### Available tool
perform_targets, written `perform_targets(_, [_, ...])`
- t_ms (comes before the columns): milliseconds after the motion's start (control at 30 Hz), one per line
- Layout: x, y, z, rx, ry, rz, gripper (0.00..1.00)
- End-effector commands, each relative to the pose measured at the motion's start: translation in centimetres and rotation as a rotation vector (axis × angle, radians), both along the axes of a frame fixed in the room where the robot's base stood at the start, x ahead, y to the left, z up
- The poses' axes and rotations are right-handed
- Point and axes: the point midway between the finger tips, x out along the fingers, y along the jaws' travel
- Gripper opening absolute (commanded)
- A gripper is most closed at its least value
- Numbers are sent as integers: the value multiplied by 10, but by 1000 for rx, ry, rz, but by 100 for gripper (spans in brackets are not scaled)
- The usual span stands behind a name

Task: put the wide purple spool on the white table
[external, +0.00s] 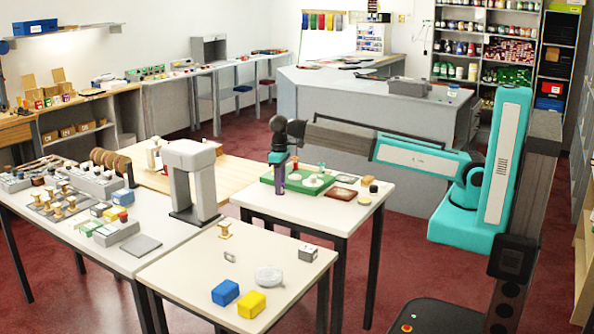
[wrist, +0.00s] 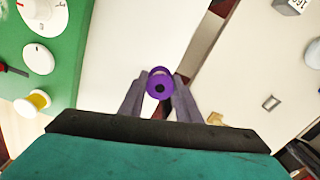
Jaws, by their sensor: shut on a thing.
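My gripper (external: 279,164) is shut on the purple spool (external: 279,181), which hangs upright below it in the external view. In the wrist view the spool (wrist: 160,76) shows end-on as a purple ring with a dark centre, between the two fingers (wrist: 159,100). The white table (external: 300,211) bears the green board and its bare strip shows in the wrist view (wrist: 122,62). The spool appears near this table's edge, by the gap to the front table. I cannot tell its exact height above the top.
The green board (external: 266,180) with dials lies close beside the spool. The front table (external: 190,275) holds a blue block (external: 225,292), a yellow block (external: 251,303) and a round dish (external: 269,275). A grey arch (external: 190,180) stands left.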

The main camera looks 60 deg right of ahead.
Motion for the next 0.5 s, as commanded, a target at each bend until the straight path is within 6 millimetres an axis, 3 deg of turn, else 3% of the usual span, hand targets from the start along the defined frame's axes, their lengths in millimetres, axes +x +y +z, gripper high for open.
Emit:
perform_targets(100, [5,-39,2,0,0,3,9])
perform_targets(500, [10,-152,6,0,0,25,9])
